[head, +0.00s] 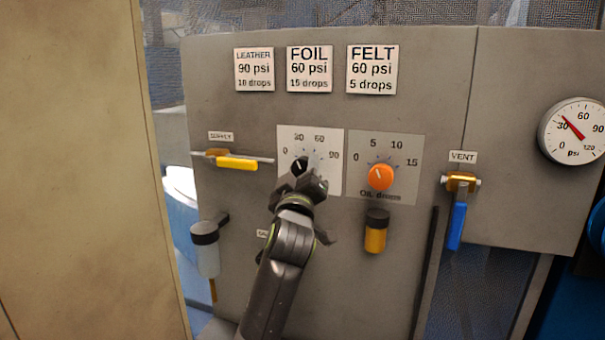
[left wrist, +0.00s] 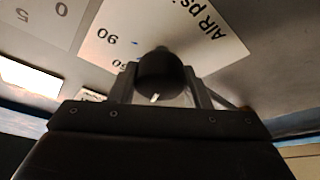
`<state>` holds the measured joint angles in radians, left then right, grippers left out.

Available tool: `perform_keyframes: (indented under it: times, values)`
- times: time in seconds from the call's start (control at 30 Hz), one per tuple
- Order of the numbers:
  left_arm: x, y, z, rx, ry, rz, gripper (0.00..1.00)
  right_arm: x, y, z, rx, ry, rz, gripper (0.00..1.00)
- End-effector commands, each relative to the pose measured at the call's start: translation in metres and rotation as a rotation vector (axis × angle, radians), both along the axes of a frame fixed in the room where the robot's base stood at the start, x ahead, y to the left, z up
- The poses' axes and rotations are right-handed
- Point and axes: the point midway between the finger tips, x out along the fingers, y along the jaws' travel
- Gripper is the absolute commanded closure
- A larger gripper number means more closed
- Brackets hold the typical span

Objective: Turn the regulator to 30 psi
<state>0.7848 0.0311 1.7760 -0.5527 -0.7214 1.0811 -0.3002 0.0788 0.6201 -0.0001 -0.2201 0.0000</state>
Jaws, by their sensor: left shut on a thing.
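The regulator is a black knob (head: 300,164) on a white dial plate (head: 325,183) marked 0, 30, 60 and 90. The knob's white mark points up, roughly toward the 30. My left gripper (head: 301,180) is at the knob from below and in front, shut on it. In the left wrist view the dark knob (left wrist: 162,76) sits between the two fingers, its white mark toward the bottom. The fingers hide part of the scale there. The pressure gauge (head: 574,131) at the right has its red needle close to the 30 mark. My right gripper is out of view.
An orange oil knob (head: 380,177) sits close right of the regulator. A yellow supply lever (head: 237,163) is at left, a blue vent lever (head: 458,225) at right. Cards for leather (head: 254,70), foil (head: 309,69) and felt (head: 371,70) are above.

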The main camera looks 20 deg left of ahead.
Motion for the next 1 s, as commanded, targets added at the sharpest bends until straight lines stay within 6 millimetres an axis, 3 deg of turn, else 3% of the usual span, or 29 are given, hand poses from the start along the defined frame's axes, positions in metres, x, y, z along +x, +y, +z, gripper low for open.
perform_keyframes:
  times: [0.3,0.33,0.47,1.0]
  values:
    - [0.0003,-0.0003,-0.0008,-0.002,0.002,-0.001,0.80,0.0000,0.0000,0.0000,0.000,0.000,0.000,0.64]
    - [0.0003,-0.0003,-0.0008,-0.002,0.002,-0.001,0.53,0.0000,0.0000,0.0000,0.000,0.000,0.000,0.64]
    - [0.0003,-0.0003,-0.0007,-0.001,0.002,-0.001,0.36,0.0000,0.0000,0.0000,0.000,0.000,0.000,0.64]
    - [0.0001,-0.0013,-0.0072,0.000,0.001,-0.007,0.35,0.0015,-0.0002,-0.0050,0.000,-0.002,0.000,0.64]
